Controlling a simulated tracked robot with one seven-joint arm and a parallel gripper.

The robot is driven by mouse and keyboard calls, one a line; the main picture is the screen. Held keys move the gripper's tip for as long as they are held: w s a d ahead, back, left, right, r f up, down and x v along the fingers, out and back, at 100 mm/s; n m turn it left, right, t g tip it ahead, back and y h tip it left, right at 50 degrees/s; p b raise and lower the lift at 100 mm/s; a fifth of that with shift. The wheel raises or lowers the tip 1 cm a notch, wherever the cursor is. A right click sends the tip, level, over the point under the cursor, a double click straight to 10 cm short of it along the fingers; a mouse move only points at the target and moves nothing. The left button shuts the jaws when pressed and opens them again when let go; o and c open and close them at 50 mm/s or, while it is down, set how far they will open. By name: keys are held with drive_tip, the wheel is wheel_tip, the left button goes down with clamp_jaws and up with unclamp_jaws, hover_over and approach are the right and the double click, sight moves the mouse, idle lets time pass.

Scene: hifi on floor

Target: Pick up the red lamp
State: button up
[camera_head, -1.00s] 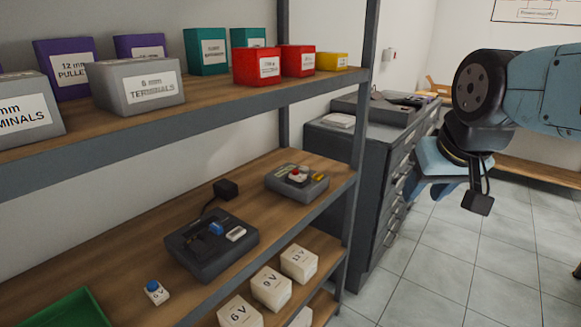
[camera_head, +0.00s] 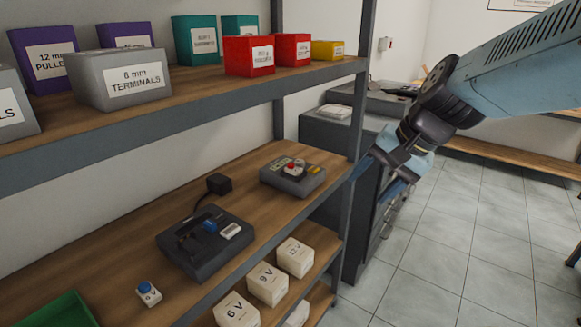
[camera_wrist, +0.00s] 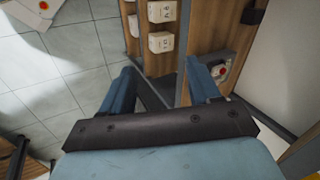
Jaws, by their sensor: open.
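The red lamp (camera_head: 292,167) is a small red dome on a white base, seated on a grey device (camera_head: 276,178) on the middle shelf near the right post. In the wrist view the lamp (camera_wrist: 222,71) shows just right of the right finger, partly hidden by it. My gripper (camera_head: 380,178) is in front of the cabinet, to the right of the shelf post and apart from the lamp. In the wrist view my gripper (camera_wrist: 160,84) has its two blue fingers spread, with nothing held between them.
The shelf post (camera_head: 355,150) stands between my gripper and the lamp. A dark device (camera_head: 190,262) and a blue lamp (camera_head: 148,290) sit on the same shelf. White voltage boxes (camera_head: 267,285) stand below, labelled bins (camera_head: 248,57) above. Floor at right is clear.

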drive_tip(key=w+a+f+m+y, duration=0.3)
drive_tip(key=w+a+m+y, duration=0.2)
drive_tip(key=w+m, duration=0.45)
drive_tip(key=m+t+y, duration=0.1)
drive_tip(key=m+t, duration=0.4)
drive_tip(key=m, duration=0.5)
approach(294, 168)
drive_tip(key=shift+x, duration=4.3)
drive_tip(key=c, duration=1.1)
